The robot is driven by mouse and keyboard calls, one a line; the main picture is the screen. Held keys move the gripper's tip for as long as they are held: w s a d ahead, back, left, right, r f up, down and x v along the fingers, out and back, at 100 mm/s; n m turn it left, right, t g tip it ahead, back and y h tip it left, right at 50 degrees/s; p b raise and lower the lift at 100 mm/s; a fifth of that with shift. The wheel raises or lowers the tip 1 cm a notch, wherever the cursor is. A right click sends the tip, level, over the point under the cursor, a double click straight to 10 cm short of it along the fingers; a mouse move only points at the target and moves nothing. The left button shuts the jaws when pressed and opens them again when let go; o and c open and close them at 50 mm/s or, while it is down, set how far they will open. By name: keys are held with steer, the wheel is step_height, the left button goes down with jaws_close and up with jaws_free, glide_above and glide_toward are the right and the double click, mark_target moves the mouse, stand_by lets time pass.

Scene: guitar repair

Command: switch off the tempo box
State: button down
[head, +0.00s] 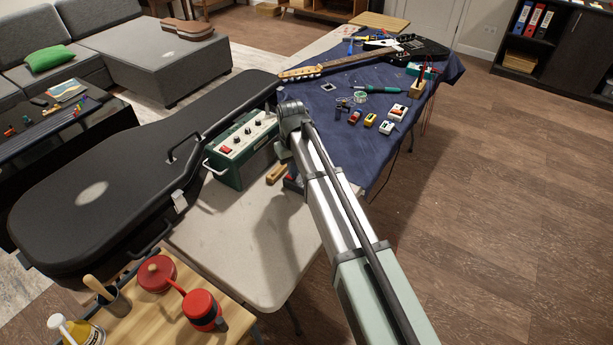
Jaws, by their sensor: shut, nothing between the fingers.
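A dark green box (243,151) with a pale top panel, a row of knobs and a red switch (226,149) stands on the bare part of the table, beside the guitar case. It carries no label I can read, so I cannot tell whether it is the tempo box. Several small pedal-like boxes lie on the blue cloth, among them a white one (397,112) and a yellow one (370,119). My arm crosses the middle of the view and bends down just right of the green box. My gripper's fingers are hidden behind the arm.
A large black guitar case (105,183) lies left of the green box. A wooden block (277,174) lies to its right. An electric guitar (345,63) lies on the blue cloth (318,105). The pale table (230,235) is clear in front.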

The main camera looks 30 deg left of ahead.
steer(key=shift+f, duration=0.5)
stand_by(0.3)
steer(key=shift+r, duration=0.1)
step_height(320, 180, up, 7)
stand_by(1.0)
stand_by(0.4)
